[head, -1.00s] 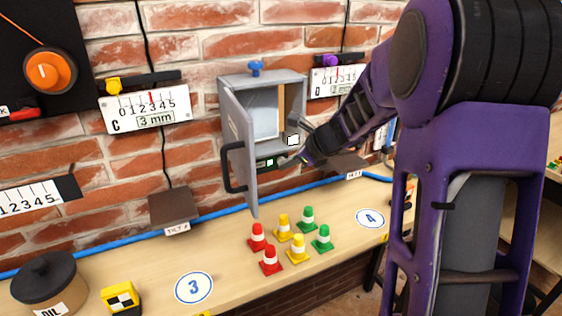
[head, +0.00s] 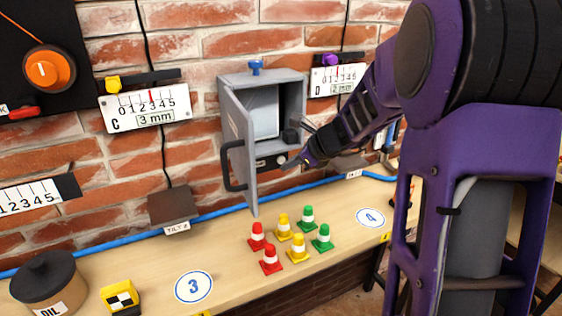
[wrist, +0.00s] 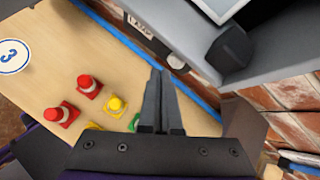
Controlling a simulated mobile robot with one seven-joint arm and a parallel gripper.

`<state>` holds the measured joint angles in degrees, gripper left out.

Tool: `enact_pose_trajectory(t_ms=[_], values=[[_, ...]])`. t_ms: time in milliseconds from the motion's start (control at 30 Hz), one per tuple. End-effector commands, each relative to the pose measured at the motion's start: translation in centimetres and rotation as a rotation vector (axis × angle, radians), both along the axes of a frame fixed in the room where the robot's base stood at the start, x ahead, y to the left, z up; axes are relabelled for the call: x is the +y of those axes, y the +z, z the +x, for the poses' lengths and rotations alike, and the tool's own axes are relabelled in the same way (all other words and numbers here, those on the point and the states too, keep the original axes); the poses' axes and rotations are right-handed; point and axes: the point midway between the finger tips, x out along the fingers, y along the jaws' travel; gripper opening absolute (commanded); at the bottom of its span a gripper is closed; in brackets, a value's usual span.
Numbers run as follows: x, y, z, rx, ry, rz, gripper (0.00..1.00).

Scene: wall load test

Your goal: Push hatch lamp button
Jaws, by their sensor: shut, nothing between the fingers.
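The grey hatch box (head: 262,78) hangs on the brick wall with its door (head: 238,150) swung open to the left. On its lower front strip is a round pale button (head: 281,159), also in the wrist view (wrist: 175,61), beside a small label (wrist: 139,27). A dark cube, likely the lamp (head: 291,136), sits above the button and also shows in the wrist view (wrist: 232,48). It looks unlit. My gripper (head: 287,165) is shut and empty, its tips (wrist: 158,73) close by the button. I cannot tell whether they touch it.
Several small red, yellow and green cones (head: 283,227) stand on the wooden bench (head: 235,265) below the hatch. A blue pipe (head: 220,212) runs along the wall. The open door's black handle (head: 232,165) sticks out left of my gripper.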

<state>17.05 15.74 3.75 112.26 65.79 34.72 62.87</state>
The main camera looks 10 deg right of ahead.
Motion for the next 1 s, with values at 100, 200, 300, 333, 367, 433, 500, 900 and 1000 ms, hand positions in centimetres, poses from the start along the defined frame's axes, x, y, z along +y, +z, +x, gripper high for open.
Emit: enact_pose_trajectory(t_ms=[100,200,300,333,367,433,500,900,1000], values=[[0.0,0.0,0.0,0.000,0.000,0.000,0.00],[-0.1,0.0,-0.3,-0.001,-0.001,0.000,0.00],[-0.4,-0.1,-1.2,-0.001,-0.002,-0.001,0.00],[-0.5,-0.1,-1.5,-0.001,-0.002,-0.002,0.00],[-0.6,-0.1,-1.8,-0.001,-0.003,-0.001,0.00],[-0.8,-0.1,-2.5,-0.001,-0.003,-0.001,0.00],[-0.9,-0.1,-3.2,0.000,-0.003,0.001,0.00],[-1.6,0.0,-5.8,0.000,-0.001,0.000,0.00],[-1.6,0.0,-5.8,0.000,-0.001,0.001,0.00]])
